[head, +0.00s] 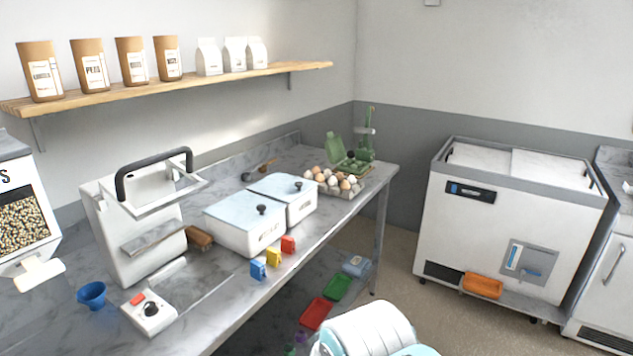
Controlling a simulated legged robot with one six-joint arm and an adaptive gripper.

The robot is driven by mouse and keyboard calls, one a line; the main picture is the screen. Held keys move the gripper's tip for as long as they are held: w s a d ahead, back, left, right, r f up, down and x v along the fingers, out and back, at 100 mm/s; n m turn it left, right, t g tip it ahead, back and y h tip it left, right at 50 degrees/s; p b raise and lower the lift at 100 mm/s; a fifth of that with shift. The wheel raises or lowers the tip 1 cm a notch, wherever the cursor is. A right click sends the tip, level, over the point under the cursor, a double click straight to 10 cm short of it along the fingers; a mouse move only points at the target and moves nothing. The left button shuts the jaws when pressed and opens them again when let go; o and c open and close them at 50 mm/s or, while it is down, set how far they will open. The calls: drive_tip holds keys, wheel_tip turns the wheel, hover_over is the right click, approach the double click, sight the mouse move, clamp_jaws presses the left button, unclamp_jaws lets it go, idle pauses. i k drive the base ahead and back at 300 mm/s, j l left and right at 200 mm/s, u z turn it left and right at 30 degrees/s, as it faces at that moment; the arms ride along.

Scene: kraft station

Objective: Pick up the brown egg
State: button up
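Several eggs sit close together in a grey egg tray (347,194) at the far right end of the grey marble-patterned counter. Some are brown and some are white. One brown egg (345,184) shows near the front right of the tray, with other brownish eggs nearby; they are small in this view and I cannot tell which one the task means. My gripper is not in view. A white and pale-blue rounded part at the bottom edge looks like part of my own body.
Behind the eggs stand a green open carton (334,149) and a green press-like device (366,140). White lidded boxes (246,236) stand left of the eggs, with small coloured blocks (273,258) in front. A white chest unit (509,225) stands right, across open floor (405,275).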

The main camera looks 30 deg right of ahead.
sight(344, 185)
drive_tip(key=i+l+u, duration=0.2)
drive_tip(key=i+l, duration=0.2)
drive_tip(key=l, duration=0.25)
drive_tip(key=i+l+u, duration=0.1)
drive_tip(key=l, duration=0.25)
drive_tip(key=i+l+u, duration=0.1)
drive_tip(key=l, duration=0.25)
drive_tip(key=i+l+u, duration=0.1)
drive_tip(key=i+l, duration=0.15)
drive_tip(key=l, duration=0.15)
drive_tip(key=i+l, duration=0.15)
drive_tip(key=l, duration=0.25)
drive_tip(key=i+l, duration=0.15)
drive_tip(key=l, duration=0.25)
drive_tip(key=i+l, duration=0.15)
drive_tip(key=l, duration=0.25)
drive_tip(key=i+l, duration=0.15)
drive_tip(key=l, duration=0.25)
drive_tip(key=i+l, duration=0.2)
drive_tip(key=l, duration=0.2)
drive_tip(key=i+l, duration=0.15)
drive_tip(key=l, duration=0.3)
